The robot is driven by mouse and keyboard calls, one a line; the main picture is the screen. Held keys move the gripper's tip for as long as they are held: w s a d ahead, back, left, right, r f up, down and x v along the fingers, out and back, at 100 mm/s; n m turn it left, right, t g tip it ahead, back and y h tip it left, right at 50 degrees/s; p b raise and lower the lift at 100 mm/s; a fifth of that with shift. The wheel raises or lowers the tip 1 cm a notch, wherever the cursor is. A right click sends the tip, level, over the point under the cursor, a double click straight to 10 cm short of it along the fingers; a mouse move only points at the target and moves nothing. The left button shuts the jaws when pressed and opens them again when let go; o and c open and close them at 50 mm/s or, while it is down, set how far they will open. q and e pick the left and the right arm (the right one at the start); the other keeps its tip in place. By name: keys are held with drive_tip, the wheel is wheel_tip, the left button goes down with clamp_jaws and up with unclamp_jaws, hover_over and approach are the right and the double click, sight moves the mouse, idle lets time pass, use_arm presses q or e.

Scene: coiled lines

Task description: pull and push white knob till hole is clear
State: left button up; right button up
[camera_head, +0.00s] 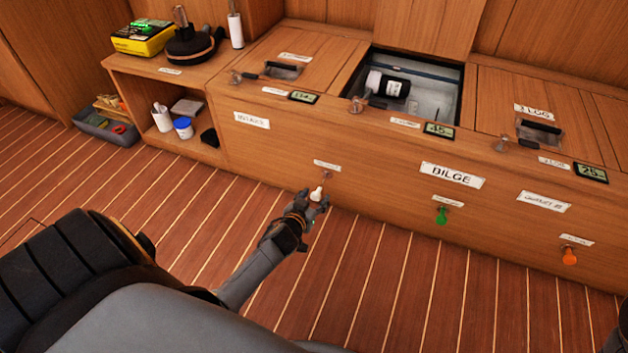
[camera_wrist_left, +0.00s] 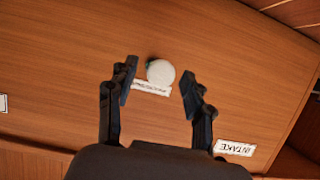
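The white knob (camera_head: 317,193) is on the front of the wooden bench, just below a small label. In the left wrist view the white knob (camera_wrist_left: 161,72) shows as a round pale disc near the label, lying between and just beyond the fingers. My left gripper (camera_head: 306,206) is open right at the knob, and in the wrist view its two fingers (camera_wrist_left: 158,88) stand apart on either side of it. I cannot tell whether a finger touches the knob. The hole behind the knob is not clearly visible.
An open hatch (camera_head: 432,98) is in the bench top. Shelves with items stand at left. The striped floor in front is clear.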

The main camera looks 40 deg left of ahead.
use_arm(q)
drive_tip(key=v, duration=1.2)
